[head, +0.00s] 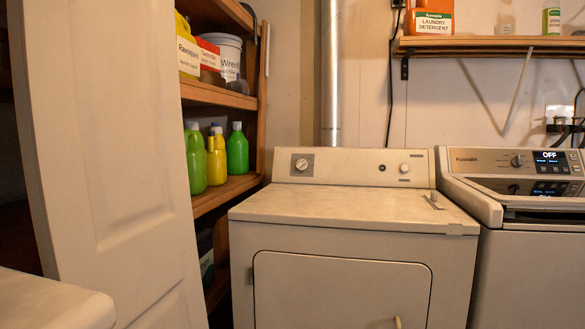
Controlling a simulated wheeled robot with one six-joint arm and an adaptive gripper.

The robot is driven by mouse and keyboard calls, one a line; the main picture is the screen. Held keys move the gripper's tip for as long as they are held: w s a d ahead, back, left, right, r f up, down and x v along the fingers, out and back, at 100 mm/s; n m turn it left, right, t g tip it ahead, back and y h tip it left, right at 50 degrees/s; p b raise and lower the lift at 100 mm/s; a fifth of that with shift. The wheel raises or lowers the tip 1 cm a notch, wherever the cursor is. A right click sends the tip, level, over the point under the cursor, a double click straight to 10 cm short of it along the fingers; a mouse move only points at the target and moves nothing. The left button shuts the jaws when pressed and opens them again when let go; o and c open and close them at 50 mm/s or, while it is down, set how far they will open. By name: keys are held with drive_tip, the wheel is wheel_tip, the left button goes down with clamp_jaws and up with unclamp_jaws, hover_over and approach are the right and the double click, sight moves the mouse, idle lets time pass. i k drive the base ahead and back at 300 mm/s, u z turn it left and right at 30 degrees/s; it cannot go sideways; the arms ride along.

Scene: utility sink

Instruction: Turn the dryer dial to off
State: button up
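The cream dryer (350,208) stands in the middle of the head view with its back panel facing me. A round pale dial (301,164) sits on a grey plate at the left of that panel. Its pointer and markings are too small to read. A smaller pale knob (404,168) is at the right of the panel, with a small dark mark beside it. My gripper is not in view, and nothing touches the dial.
A washer (515,185) with a display reading OFF stands close at the dryer's right. A small grey object (433,201) lies on the dryer top, otherwise clear. A white door (110,150) and wooden shelves (222,190) with bottles are at left. A wall shelf (490,42) hangs above.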

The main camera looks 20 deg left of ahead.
sight(302, 163)
drive_tip(key=u, duration=1.25)
drive_tip(key=i, duration=0.05)
drive_tip(key=z, duration=0.25)
